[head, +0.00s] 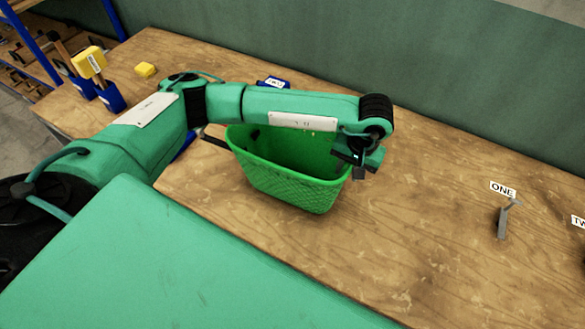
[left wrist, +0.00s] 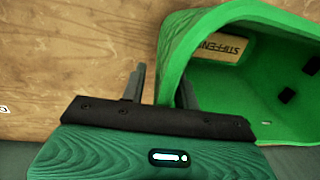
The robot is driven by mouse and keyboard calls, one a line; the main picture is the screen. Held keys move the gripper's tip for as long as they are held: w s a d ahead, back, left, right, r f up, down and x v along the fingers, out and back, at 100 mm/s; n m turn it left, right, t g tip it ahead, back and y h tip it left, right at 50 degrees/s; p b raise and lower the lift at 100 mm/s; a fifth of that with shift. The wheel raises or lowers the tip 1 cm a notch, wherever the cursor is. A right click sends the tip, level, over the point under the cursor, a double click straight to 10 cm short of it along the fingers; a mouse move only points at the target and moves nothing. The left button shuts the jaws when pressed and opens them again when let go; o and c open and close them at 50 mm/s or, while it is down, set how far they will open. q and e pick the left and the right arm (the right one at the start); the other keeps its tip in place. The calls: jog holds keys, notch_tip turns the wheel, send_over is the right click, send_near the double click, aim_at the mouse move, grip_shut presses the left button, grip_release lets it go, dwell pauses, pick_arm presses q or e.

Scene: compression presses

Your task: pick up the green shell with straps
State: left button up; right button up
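The green shell (head: 290,180) stands on the wooden table, its open side up, with a crosshatched outer wall. A dark strap-like piece (head: 213,141) sticks out at its left side. My left arm crosses above it and hides part of its far side. My left gripper (head: 358,165) is at the shell's right end. In the left wrist view the fingers of the gripper (left wrist: 161,90) are apart, on either side of the shell's wall (left wrist: 172,62): one outside over the wood, one inside. I cannot tell whether either finger touches the wall. My right gripper is not in view.
The wooden table (head: 420,220) is largely clear right of the shell. A grey bracket (head: 502,220) stands by a label "ONE". A blue item (head: 273,82) sits behind my arm.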

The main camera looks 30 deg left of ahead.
pick_arm(q)
jog(key=shift+f+b, duration=0.1)
jog(key=shift+b, duration=0.2)
grip_shut()
dwell(0.5)
